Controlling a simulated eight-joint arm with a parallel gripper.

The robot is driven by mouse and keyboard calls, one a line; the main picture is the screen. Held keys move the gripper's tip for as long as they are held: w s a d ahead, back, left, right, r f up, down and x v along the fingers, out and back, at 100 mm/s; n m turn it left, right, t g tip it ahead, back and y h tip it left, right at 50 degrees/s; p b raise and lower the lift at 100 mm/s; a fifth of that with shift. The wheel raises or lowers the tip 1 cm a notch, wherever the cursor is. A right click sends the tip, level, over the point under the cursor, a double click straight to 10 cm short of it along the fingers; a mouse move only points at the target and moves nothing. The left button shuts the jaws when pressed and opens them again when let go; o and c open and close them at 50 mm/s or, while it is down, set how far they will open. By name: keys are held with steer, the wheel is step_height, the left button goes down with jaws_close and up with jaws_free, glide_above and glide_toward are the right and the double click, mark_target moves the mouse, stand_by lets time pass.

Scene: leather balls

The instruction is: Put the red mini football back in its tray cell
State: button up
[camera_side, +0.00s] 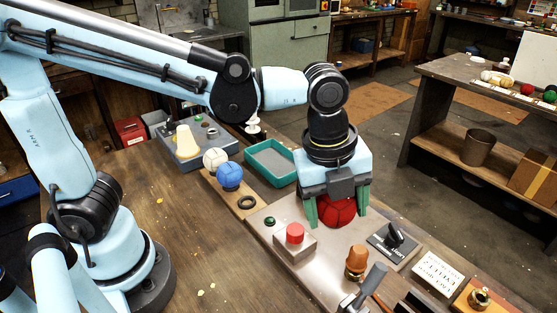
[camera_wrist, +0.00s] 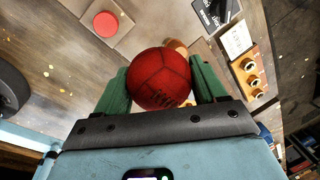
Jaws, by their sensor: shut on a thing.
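The red mini football (camera_side: 337,211) is between the green fingers of my gripper (camera_side: 337,213), which is shut on it. In the wrist view the ball (camera_wrist: 161,78) fills the space between the two fingers (camera_wrist: 160,80). The ball is over the grey metal plate; I cannot tell how far above it. A wooden tray (camera_side: 218,185) lies to the left, with a white ball (camera_side: 215,159) and a blue ball (camera_side: 230,175) on it. A dark ring (camera_side: 246,202) at its near end is empty.
A teal open tray (camera_side: 270,163) stands behind, left of my gripper. The plate (camera_side: 268,226) carries a red button block (camera_side: 295,238), an orange knob (camera_side: 356,260) and a black switch (camera_side: 393,240). The wooden bench left of the plate is mostly clear.

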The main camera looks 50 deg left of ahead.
steer(key=s+a+n+y, duration=0.1)
steer(key=s+a+n, duration=0.25)
steer(key=a, duration=0.25)
steer(key=s+a+n, duration=0.3)
steer(key=a+n, duration=0.2)
steer(key=a, duration=0.1)
steer(key=w+a+f, duration=0.1)
steer(key=a+f, duration=0.1)
steer(key=a, duration=0.1)
steer(key=w+a+f, duration=0.1)
steer(key=a+f, duration=0.2)
steer(key=a, duration=0.1)
steer(key=w+a+f, duration=0.2)
steer(key=a, duration=0.1)
steer(key=shift+a+f, duration=0.15)
steer(key=shift+a, duration=0.25)
steer(key=shift+f, duration=2.05)
steer(key=shift+f, duration=0.25)
steer(key=o, duration=1.2)
